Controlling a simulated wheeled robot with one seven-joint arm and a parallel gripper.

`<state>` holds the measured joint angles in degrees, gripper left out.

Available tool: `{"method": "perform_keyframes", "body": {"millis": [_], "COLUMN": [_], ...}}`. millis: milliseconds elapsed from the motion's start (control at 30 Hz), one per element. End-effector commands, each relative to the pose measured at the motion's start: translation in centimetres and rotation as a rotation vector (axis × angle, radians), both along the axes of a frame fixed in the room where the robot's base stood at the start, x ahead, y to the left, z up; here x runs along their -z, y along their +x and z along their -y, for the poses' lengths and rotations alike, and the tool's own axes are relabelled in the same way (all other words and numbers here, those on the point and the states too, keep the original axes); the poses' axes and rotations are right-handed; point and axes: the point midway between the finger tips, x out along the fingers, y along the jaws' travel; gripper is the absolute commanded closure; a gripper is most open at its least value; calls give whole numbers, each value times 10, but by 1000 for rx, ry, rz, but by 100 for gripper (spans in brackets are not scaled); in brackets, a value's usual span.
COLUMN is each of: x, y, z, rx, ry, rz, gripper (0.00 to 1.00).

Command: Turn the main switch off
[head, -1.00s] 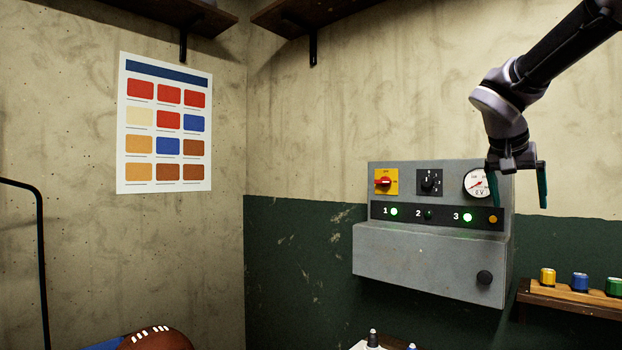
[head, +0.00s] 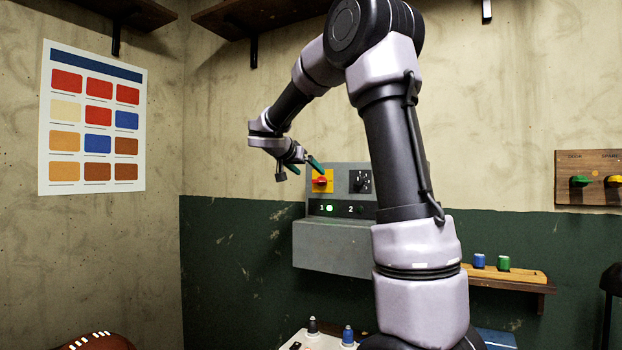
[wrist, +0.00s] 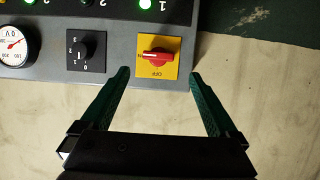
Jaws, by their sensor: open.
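The main switch, a red rotary handle (head: 320,181) on a yellow plate, sits at the upper left of the grey control box (head: 330,245). It also shows upside down in the wrist view (wrist: 157,57), with its handle lying sideways towards a partly covered mark and OFF printed at the plate's other edge. My gripper (head: 303,165) is open and empty by the box's upper left corner. In the wrist view its green fingertips (wrist: 160,73) are spread either side of the yellow plate's lower part. I cannot tell whether they touch anything.
Beside the switch is a black selector knob (wrist: 86,49), then a round gauge (wrist: 12,44). Green lamp 1 (head: 329,208) is lit. My arm hides the box's right side. A wooden shelf (head: 520,278) with coloured cans is at right. A ball (head: 98,342) is at lower left.

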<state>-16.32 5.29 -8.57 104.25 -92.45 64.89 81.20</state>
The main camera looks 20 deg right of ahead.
Motion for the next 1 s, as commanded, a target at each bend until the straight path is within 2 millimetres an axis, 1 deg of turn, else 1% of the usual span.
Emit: {"method": "perform_keyframes", "body": {"millis": [33, 100, 200, 300, 467, 700, 733, 767, 800, 867, 900, 933, 1000], "x": [5, 10, 15, 19, 22, 22, 22, 22, 22, 22, 22, 22, 22], "y": [5, 13, 21, 28, 32, 32, 32, 32, 32, 32, 32, 32, 32], "z": [9, 17, 29, 36, 42, 42, 42, 42, 42, 42, 42, 42, 42], "rx": [3, 2, 3, 0, 0, -1, -1, -1, -1, -1, -1, -1, 0], "ry": [-1, -1, -1, -1, 0, 0, 0, 0, 0, 0, 0, 0, 0], "rz": [-3, -3, -1, -2, -1, -1, -1, -1, -1, -1, -1, -1, -1], "gripper": [5, 5, 5, 5, 5, 5, 12, 24, 39, 62, 77, 89, 91]}}
